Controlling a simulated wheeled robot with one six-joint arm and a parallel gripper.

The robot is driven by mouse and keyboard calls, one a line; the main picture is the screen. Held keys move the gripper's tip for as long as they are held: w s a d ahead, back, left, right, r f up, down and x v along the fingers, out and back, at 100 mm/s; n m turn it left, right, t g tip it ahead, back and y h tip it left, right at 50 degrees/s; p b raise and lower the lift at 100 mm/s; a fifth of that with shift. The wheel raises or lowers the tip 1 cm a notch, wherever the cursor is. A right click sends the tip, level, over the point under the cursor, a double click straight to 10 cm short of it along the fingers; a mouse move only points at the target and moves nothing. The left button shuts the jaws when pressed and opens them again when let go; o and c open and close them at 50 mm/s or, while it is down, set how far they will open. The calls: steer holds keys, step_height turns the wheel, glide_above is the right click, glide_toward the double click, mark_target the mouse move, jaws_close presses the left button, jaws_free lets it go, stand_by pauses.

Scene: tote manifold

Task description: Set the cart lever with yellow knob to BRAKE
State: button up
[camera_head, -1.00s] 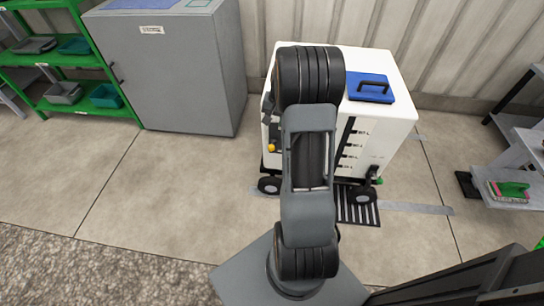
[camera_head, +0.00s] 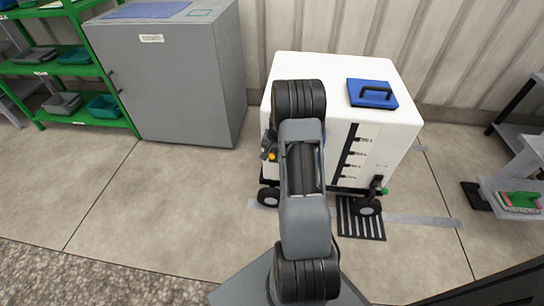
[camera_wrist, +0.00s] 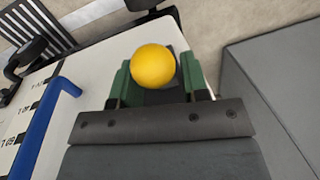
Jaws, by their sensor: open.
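The round yellow knob (camera_wrist: 153,67) sits between the two green fingers of my gripper (camera_wrist: 158,78) in the wrist view. The fingers are apart, one on each side of the knob; I cannot tell whether either touches it. The lever's shaft is hidden. The yellow knob shows there as a small spot (camera_head: 272,156) at the cart's left side, beside my arm. My arm hides most of my gripper in that view. No BRAKE marking is readable.
A blue lid with a handle (camera_head: 372,94) is on the cart top. A blue bar (camera_wrist: 45,125) runs along the cart in the wrist view. A grey cabinet (camera_head: 175,85) stands left of the cart, with floor between. A floor grate (camera_head: 360,222) lies by the front wheel.

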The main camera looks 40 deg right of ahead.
steer(key=shift+w+f, duration=0.1)
steer(key=shift+f, duration=0.3)
steer(key=shift+c, duration=0.5)
jaws_close()
steer(key=shift+a, duration=0.15)
